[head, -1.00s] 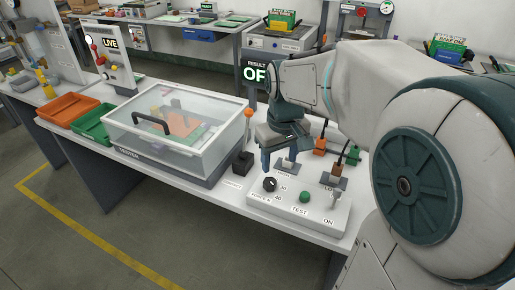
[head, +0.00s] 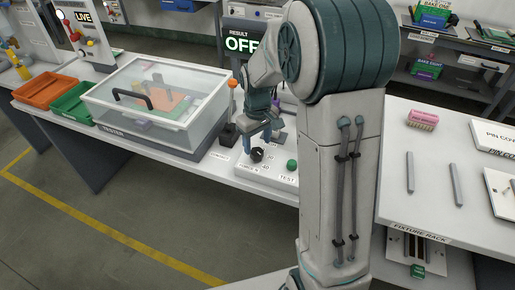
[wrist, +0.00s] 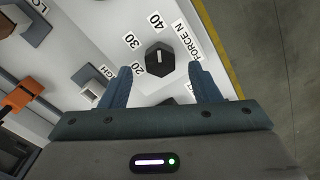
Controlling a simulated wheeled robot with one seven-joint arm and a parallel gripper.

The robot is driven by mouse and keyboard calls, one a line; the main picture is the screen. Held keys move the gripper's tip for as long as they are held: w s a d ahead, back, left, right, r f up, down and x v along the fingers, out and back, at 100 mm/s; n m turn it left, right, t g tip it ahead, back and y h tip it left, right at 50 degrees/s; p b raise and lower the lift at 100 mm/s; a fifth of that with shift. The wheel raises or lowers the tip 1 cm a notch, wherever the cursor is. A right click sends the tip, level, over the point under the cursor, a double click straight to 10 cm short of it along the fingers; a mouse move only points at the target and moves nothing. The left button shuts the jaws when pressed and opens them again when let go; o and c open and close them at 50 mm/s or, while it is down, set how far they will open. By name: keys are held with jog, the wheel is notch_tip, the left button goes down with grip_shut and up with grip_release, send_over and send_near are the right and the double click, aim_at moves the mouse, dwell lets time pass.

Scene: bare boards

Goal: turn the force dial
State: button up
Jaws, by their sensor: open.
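The force dial is a black knob (head: 257,155) on the front left of a white control panel (head: 248,174). In the wrist view the dial (wrist: 159,60) has a pale pointer line and sits among the labels 20, 30, 40 and FORCE N. The line points roughly toward the top of that view, near the 40. My gripper (wrist: 163,78) is open, with one blue finger on each side just short of the dial. Nothing is between the fingers, and no contact shows. In the head view my gripper (head: 257,138) is just above and behind the dial.
A green TEST button (head: 291,165) is right of the dial. A clear-lidded tester box (head: 158,105) stands left, with an orange-topped lever (head: 232,100) between. Orange (head: 45,92) and green (head: 73,103) trays lie farther left. The result display (head: 243,43) reads OFF.

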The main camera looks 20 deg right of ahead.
aim_at(258, 152)
jog(key=shift+f, duration=2)
jog(key=c, duration=1)
jog(key=n, duration=0.5)
jog(key=shift+w+d+r+n+b, duration=0.1)
jog(key=shift+n+b, duration=0.2)
jog(key=shift+n, duration=0.1)
jog(key=n+p, duration=0.1)
jog(key=n, duration=0.4)
jog(key=shift+w+n, duration=0.1)
jog(key=shift+n, duration=0.3)
